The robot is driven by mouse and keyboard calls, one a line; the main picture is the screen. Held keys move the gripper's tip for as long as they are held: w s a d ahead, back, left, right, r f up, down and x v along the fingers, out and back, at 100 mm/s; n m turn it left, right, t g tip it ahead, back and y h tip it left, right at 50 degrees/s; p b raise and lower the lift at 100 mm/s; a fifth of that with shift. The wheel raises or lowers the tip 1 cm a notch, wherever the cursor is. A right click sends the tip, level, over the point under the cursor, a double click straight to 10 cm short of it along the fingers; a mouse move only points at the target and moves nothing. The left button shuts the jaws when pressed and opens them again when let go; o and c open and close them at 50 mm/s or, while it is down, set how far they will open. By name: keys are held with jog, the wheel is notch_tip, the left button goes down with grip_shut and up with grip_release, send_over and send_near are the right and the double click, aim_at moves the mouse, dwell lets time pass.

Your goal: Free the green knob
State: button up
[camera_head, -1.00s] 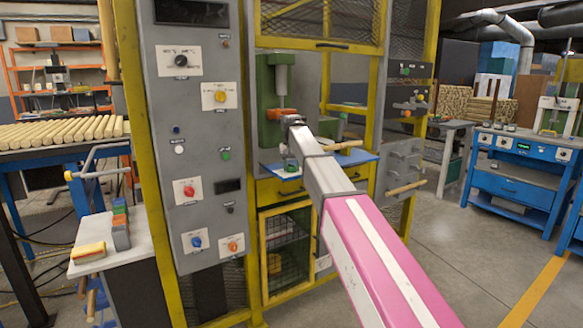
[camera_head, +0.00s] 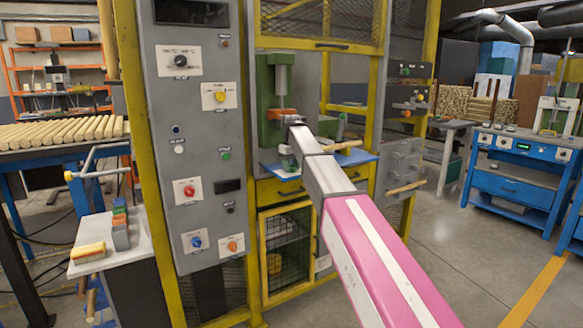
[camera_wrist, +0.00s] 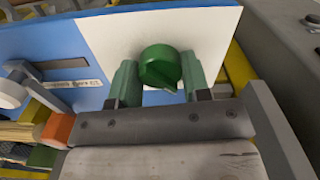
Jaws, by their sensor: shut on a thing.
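The green knob (camera_wrist: 160,66) is round with a raised grip ridge. In the wrist view it sits between the two green fingers of my gripper (camera_wrist: 159,80), in front of a white plate (camera_wrist: 105,40) on a blue surface (camera_wrist: 60,60). The fingers are shut on the knob's sides. I cannot tell whether the knob touches the plate. In the head view my gripper (camera_head: 289,163) is small, low in front of the green press (camera_head: 266,95), and the knob cannot be made out clearly there.
The press stands in a yellow-framed cell beside a grey control panel (camera_head: 195,140) with several coloured knobs. A wooden rod (camera_head: 346,146) lies near the blue tray (camera_head: 355,161). A blue bench (camera_head: 515,175) stands at right, with open floor before it.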

dwell(0.4)
jog(key=o, duration=0.9)
jog(key=shift+r, duration=0.15)
notch_tip(320, 180, up, 11)
jog(key=shift+f, duration=0.2)
